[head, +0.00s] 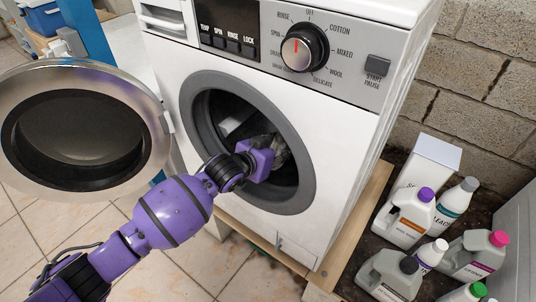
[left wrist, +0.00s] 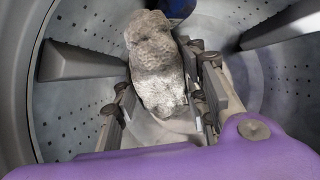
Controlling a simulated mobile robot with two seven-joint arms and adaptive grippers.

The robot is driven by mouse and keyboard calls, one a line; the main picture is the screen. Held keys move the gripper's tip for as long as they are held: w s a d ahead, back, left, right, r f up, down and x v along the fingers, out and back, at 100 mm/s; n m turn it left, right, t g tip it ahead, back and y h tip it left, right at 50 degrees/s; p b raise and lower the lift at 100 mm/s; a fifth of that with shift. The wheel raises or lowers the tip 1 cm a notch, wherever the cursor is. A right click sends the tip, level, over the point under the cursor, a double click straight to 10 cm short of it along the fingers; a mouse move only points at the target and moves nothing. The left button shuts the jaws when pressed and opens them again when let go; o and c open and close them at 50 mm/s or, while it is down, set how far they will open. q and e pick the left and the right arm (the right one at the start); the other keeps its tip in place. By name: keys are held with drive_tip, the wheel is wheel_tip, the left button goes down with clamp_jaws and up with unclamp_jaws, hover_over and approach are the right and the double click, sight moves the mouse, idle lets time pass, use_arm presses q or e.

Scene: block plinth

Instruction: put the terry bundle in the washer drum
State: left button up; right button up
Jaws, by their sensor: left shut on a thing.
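The washer (head: 335,130) stands with its round door (head: 85,128) swung open to the left. My left arm reaches through the opening, and the left gripper (head: 270,158) is inside the drum mouth. In the left wrist view the left gripper (left wrist: 160,90) is shut on the terry bundle (left wrist: 155,60), a lumpy grey-white roll between its fingers. The bundle is inside the washer drum (left wrist: 85,110), whose perforated wall and paddles surround it. In the head view only a grey bit of the bundle (head: 281,154) shows past the gripper. My right gripper is not in view.
A dark blue thing (left wrist: 176,8) lies in the drum beyond the bundle. The dark grey door ring (head: 299,192) borders my arm closely. Several detergent bottles (head: 410,218) and a white box (head: 428,165) stand right of the washer. Tiled floor (head: 190,262) is clear in front.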

use_arm(q)
drive_tip(key=w+d+f+b, duration=0.4)
drive_tip(key=d+f, duration=0.1)
drive_tip(key=shift+w+d+f+b, duration=0.2)
drive_tip(key=shift+d+f+b, duration=0.1)
drive_tip(key=shift+d, duration=0.05)
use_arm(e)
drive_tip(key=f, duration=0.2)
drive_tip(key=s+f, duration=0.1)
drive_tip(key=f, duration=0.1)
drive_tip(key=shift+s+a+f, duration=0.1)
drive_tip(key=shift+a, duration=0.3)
use_arm(q)
drive_tip(key=o, duration=1.1)
drive_tip(key=shift+o, duration=1.7)
drive_tip(key=o, duration=0.7)
drive_tip(key=shift+c, duration=0.2)
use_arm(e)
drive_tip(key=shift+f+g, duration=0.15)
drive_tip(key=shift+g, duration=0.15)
